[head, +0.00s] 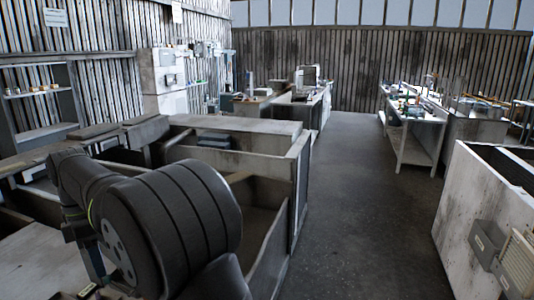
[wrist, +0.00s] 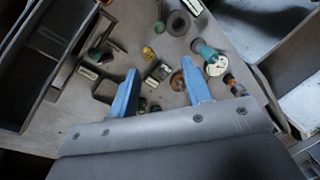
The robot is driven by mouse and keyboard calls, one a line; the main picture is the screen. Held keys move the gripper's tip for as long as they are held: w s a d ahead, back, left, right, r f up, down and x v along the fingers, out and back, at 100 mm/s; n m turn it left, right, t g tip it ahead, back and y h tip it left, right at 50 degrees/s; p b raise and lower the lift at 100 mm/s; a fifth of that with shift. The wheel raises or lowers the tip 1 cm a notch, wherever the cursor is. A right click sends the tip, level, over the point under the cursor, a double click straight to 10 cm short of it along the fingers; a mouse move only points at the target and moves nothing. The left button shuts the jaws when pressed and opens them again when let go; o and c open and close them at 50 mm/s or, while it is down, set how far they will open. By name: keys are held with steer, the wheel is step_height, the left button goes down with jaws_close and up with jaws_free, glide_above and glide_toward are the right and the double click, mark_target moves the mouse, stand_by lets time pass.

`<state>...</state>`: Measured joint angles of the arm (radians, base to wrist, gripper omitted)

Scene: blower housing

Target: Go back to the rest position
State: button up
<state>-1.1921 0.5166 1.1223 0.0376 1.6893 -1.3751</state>
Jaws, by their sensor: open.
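My gripper (wrist: 160,95) shows in the wrist view with two blue fingers spread apart and nothing held between them. It points toward a pale worktop (wrist: 150,18) with small parts on it, and the gap between fingers and worktop is hard to judge.
In the wrist view a dark tray (wrist: 40,50) is at left, a round gauge (wrist: 215,65) lies right of the fingers, and a dark ring (wrist: 178,23) lies beyond. In the head view, grey partitions (head: 240,140) stand beside my arm. An open aisle (head: 350,210) runs between benches.

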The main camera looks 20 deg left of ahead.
steer(key=d+f, duration=0.1)
steer(key=f, duration=0.5)
steer(key=s+d+f, duration=0.1)
steer(key=f, duration=1)
steer(key=shift+s+d+f, duration=0.35)
steer(key=shift+d, duration=0.05)
steer(key=shift+w+a+r+m, duration=0.15)
steer(key=shift+w+m, duration=0.15)
steer(key=shift+m, duration=0.35)
steer(key=shift+w+a+m, duration=0.15)
steer(key=shift+w+m, duration=0.1)
steer(key=shift+m, duration=0.4)
steer(key=shift+s, duration=0.1)
steer(key=n, duration=0.1)
steer(key=s+n, duration=0.1)
steer(key=shift+d+n, duration=0.3)
step_height(320, 180, up, 17)
steer(key=w+a, duration=0.1)
steer(key=a, duration=0.1)
steer(key=shift+w+a, duration=0.35)
